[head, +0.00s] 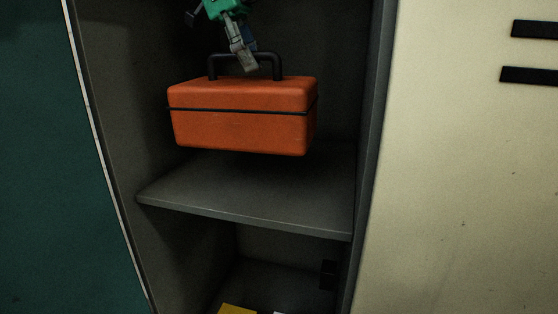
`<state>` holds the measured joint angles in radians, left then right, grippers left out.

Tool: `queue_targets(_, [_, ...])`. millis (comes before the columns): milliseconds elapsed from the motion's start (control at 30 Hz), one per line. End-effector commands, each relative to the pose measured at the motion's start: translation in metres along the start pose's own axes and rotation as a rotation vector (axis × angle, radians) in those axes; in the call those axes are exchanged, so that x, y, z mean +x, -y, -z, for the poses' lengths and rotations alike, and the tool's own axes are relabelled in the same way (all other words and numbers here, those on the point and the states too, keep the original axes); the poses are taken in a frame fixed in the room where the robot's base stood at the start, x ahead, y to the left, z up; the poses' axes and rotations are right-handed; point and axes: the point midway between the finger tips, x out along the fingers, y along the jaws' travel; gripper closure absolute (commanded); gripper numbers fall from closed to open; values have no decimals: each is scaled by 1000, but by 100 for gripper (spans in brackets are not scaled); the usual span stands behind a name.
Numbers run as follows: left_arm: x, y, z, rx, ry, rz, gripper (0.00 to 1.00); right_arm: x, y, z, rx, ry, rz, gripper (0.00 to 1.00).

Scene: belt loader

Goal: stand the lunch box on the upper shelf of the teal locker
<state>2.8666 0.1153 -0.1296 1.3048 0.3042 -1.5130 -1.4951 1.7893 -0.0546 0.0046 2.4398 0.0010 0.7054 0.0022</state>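The orange lunch box (243,117) is upright inside the open locker, with a dark seam around it and a black handle (215,65) on top. My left gripper (246,57) comes down from above and is shut on the handle. The upper shelf (250,198) is a grey board below the box. The box appears to hang a little above its rear part; the exact gap is hard to tell. The shelf's front part is bare. The teal locker door (45,160) stands open at the left. My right gripper is not in view.
Grey side walls (372,130) bound the opening closely on both sides. A lower compartment (270,280) under the shelf holds a yellow item (238,309) and a small white one, both cut off. A cream door (470,180) with dark slots is at the right.

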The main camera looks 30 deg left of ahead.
Motion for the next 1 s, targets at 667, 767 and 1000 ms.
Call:
queue_targets(667, [59, 4, -22, -4, 17, -38, 100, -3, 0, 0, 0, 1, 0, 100])
queue_targets(767, [64, 3, -24, -4, 17, -37, 100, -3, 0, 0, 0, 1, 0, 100])
queue_targets(1000, [92, 3, -35, -5, 17, -39, 100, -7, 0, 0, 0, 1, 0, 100])
